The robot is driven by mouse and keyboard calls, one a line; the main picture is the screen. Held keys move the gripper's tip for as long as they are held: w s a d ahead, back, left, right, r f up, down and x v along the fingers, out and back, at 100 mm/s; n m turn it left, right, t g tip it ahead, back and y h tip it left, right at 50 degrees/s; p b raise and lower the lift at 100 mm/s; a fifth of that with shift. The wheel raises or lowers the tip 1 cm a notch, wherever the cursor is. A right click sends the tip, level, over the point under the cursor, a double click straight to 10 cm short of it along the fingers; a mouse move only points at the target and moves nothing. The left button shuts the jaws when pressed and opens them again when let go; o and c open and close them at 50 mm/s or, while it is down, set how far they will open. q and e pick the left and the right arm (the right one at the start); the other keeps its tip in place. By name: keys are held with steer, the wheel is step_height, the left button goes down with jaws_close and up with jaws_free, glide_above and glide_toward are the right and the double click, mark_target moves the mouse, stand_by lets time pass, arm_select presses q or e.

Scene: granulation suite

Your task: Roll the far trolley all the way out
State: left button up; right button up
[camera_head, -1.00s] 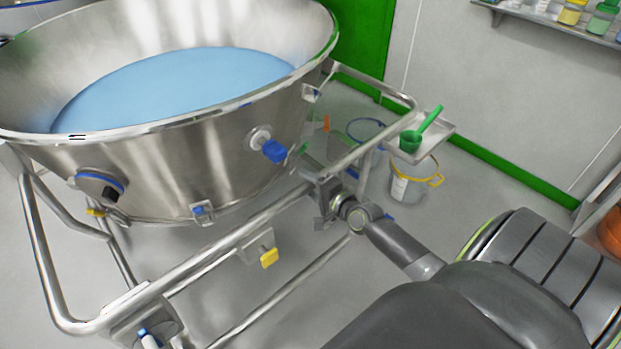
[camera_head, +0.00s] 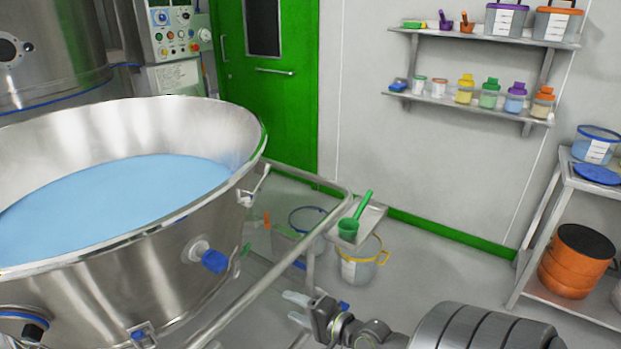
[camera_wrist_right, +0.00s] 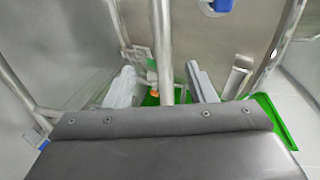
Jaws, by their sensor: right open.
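A steel trolley with a wide bowl (camera_head: 130,255) holding blue material (camera_head: 110,200) fills the left of the head view. Its tubular rail (camera_head: 265,285) runs along the bowl's right side and bends round at the back. It is the only trolley I see clearly. My right gripper (camera_head: 296,308) is open and empty, just right of the rail and apart from it in the head view. In the right wrist view a steel tube (camera_wrist_right: 165,60) shows between the two open fingers; their depth relative to it is unclear. My left gripper is out of view.
A steel rack (camera_head: 540,225) stands at right. A green door (camera_head: 290,120) is behind. Floor between bucket and rack is clear.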

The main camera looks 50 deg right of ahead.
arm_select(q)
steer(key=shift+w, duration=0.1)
arm_select(e)
steer(key=v, duration=0.4)
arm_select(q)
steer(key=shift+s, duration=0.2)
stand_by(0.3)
arm_select(e)
steer(key=s+d+f+n+g+h+p, duration=0.2)
steer(key=s+f+n+g, duration=0.15)
steer(key=f, duration=0.75)
steer(key=s+d+f+n+g+h+p, duration=0.25)
steer(key=s+f, duration=0.25)
steer(key=f, duration=0.5)
arm_select(q)
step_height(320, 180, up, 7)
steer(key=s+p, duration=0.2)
steer(key=p, duration=0.2)
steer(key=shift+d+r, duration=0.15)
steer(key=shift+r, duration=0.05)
arm_select(e)
steer(key=s+a+f+n+g+y, duration=0.1)
steer(key=s+a+f+n+g, duration=0.3)
steer(key=s+a+f, duration=0.3)
steer(key=s+a+f+n+g+y, duration=0.1)
steer(key=s+a+f+n+g, duration=0.3)
steer(key=s, duration=0.9)
steer(key=a+f+n, duration=0.2)
steer(key=a+f, duration=0.1)
steer(key=shift+s+f+n+g, duration=0.3)
